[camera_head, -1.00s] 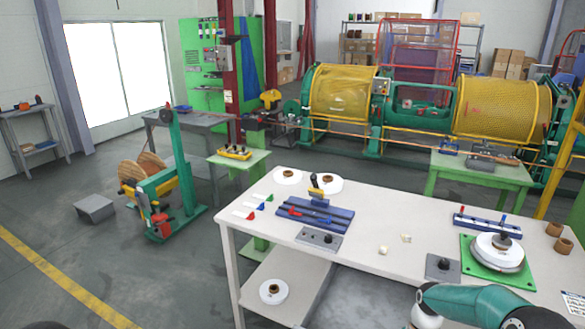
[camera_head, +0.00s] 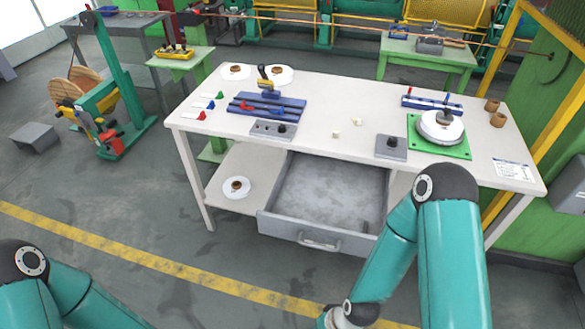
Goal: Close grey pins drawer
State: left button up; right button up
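A grey metal drawer (camera_head: 284,228) hangs under the front of the white worktable and is pulled well out. Its inside looks mostly bare, with a small dark item near its right front corner. A bar handle (camera_head: 319,241) sits on its front panel. My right arm comes in from the lower right, in front of the table. Its lower links run down past the bottom edge, so its gripper is out of view. My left arm shows at the lower left, and its gripper is also out of view. No pins can be made out clearly.
The white worktable (camera_head: 330,95) carries a blue fixture (camera_head: 265,107), small grey plates, and a green plate (camera_head: 440,150) with a white disc. A lower shelf (camera_head: 232,170) holds a white spool. A green and teal stand (camera_head: 105,110) is at the left. Floor before the drawer is clear.

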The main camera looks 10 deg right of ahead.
aim_at(331, 194)
jog(key=z, duration=1.25)
jog(key=k, duration=0.9)
jog(key=u, duration=0.25)
jog(key=i, duration=1)
jog(key=u, duration=0.05)
